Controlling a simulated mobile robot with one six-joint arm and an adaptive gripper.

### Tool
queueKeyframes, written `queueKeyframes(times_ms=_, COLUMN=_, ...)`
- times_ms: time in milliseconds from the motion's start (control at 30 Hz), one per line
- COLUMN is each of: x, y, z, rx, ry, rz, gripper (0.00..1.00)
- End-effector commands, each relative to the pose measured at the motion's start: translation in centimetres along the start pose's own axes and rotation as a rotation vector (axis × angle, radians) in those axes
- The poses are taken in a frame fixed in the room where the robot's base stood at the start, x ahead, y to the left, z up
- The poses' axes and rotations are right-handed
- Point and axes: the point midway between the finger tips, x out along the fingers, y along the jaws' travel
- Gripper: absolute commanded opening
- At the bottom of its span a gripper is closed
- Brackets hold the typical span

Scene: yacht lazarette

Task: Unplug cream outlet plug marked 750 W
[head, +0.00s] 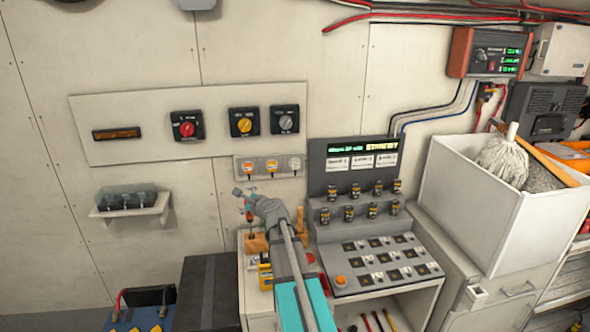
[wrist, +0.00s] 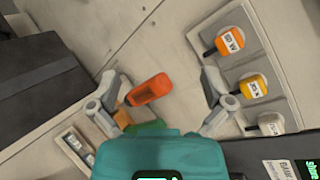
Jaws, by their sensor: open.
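The cream plug (head: 294,164) is at the right end of a wall outlet strip (head: 283,177), in the row with an orange plug (head: 247,168) and a yellow plug (head: 271,166). In the wrist view the cream plug (wrist: 271,125) is lowest at the right, beside my right finger and outside the jaws; its marking is too small to read. My gripper (head: 243,202) is open and empty, below and left of the strip in the head view. In the wrist view my gripper (wrist: 160,82) has its fingers spread wide, with an orange-handled tool (wrist: 150,89) showing between them.
A grey control panel (head: 355,165) with several knobs stands right of the strip. Rotary switches (head: 187,125) are on the wall above. A small shelf (head: 130,208) juts out at left. A white box (head: 490,215) with a mop is at right.

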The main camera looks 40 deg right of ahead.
Motion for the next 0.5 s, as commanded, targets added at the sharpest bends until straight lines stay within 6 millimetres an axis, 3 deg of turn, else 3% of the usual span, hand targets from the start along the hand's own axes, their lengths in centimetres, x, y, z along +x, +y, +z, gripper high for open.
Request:
queueKeyframes(times_ms=200, x=-0.6, y=-6.4, z=-4.8, rx=0.29, ry=0.023, rz=-0.2, gripper=1.0)
queueKeyframes(times_ms=500, x=-3.0, y=-13.3, z=-11.1, rx=0.647, ry=0.022, rz=-0.448, gripper=1.0)
